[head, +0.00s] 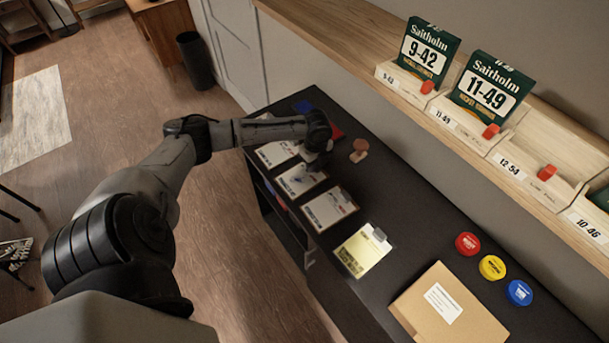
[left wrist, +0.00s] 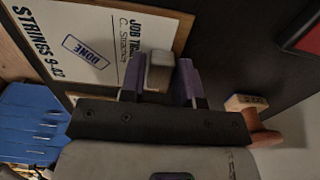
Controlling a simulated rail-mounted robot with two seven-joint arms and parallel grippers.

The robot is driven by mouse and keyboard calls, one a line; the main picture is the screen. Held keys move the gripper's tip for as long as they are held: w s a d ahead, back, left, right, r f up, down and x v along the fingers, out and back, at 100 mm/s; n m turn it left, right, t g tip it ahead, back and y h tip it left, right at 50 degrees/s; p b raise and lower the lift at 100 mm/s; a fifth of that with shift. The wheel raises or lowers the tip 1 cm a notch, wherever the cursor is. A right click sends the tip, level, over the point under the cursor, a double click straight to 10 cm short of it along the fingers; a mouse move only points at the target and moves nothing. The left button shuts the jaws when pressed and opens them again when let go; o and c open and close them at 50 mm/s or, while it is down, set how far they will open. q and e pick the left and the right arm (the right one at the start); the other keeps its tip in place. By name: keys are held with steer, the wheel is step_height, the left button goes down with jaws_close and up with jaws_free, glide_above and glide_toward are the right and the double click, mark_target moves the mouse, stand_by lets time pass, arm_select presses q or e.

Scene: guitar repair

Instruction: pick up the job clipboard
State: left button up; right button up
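The job clipboard (head: 296,181) lies flat on the dark bench, a white sheet on a brown board with a grey clip. In the left wrist view the clipboard (left wrist: 105,30) shows "JOB", "STRINGS 9-42" and a blue "DONE" stamp. My left gripper (head: 318,165) is over its clip end. In the left wrist view, the gripper's two purplish fingers (left wrist: 160,80) stand either side of the grey clip (left wrist: 159,72). A thin gap shows beside the left finger; contact on the other side is unclear. My right gripper is out of view.
A wooden stamp (head: 359,151) stands close to the gripper, with a red item beyond. A brown envelope (head: 450,305) and colored round tins (head: 492,267) are farther right. A raised shelf (head: 330,30) runs behind.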

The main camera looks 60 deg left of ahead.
arm_select(q)
jaws_close()
